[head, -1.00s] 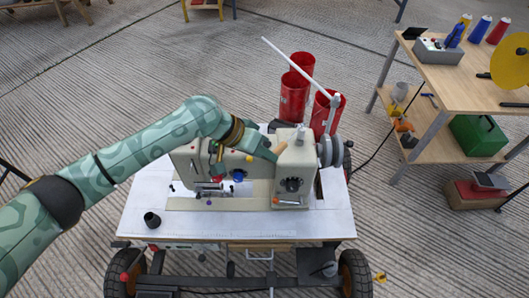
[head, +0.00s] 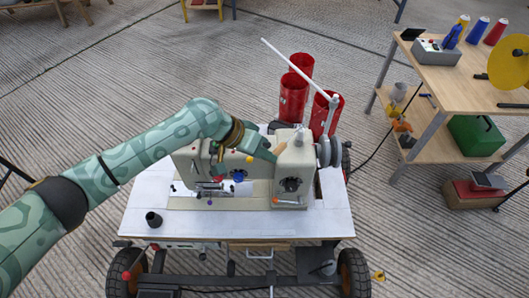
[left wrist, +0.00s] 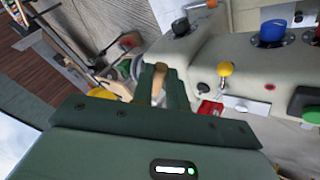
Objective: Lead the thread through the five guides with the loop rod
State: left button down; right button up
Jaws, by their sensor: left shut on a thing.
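A cream sewing machine (head: 232,187) stands on a white wheeled table. My left gripper (head: 270,152) is over the machine's upper right part. It is shut on a light wooden handle, likely the loop rod (left wrist: 158,80), which shows between the fingers in the left wrist view. The rod's far end is hidden. The machine carries a yellow knob (left wrist: 225,69), a blue cap (left wrist: 273,32) and a red part (left wrist: 210,108), all apart from the fingers. I cannot tell which parts are the five guides. The thread is too fine to make out. My right gripper is not in view.
The white table (head: 145,195) has free room at its left and front, with a small black cup (head: 153,219) there. Red cylinders (head: 293,96) and a slanted white pole (head: 292,66) stand behind the machine. A wooden workbench (head: 465,75) is at the right.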

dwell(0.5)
